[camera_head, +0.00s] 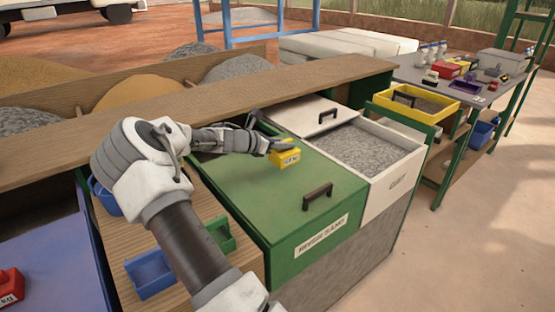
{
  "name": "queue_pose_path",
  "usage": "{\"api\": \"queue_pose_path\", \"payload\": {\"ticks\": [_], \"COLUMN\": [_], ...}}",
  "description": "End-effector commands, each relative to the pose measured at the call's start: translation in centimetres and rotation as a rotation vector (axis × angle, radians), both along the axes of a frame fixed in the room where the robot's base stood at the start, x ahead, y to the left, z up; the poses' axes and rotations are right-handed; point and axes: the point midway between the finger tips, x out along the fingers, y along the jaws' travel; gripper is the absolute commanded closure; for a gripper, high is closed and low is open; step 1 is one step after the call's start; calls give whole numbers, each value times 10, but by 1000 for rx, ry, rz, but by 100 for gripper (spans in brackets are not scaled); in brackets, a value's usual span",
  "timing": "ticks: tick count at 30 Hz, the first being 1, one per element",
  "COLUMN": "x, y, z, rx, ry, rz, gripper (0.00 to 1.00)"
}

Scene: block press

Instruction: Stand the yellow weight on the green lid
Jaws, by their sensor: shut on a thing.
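The yellow weight (286,159), a small block with a dark printed label, is at the far part of the green lid (276,196). My gripper (282,146) reaches in from the left and is shut on the top of the weight. The weight looks upright. I cannot tell whether its base touches the lid or hangs just above it. The green lid is flat, with a dark handle (318,195) near its front edge. It covers a bin with a white label on its front. My gripper's fingers are small and partly hidden.
A white lid (308,117) and an open grey-filled bin (377,145) adjoin on the right. A wooden ledge (227,89) runs behind. Blue (149,272) and green (221,234) trays are at the left. A yellow tray (415,102) stands further right. The lid's front is clear around the handle.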

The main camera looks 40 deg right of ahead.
Motion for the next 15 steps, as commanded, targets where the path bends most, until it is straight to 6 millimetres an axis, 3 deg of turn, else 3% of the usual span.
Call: {"api": "queue_pose_path", "payload": {"ticks": [6, 11, 15], "x": [25, 28, 27], "y": [2, 3, 4], "z": [-14, -19, -38], "rx": [-4, -3, -3], "ry": [0, 0, 3], "rz": [0, -2, -1], "gripper": [100, 100, 100]}}
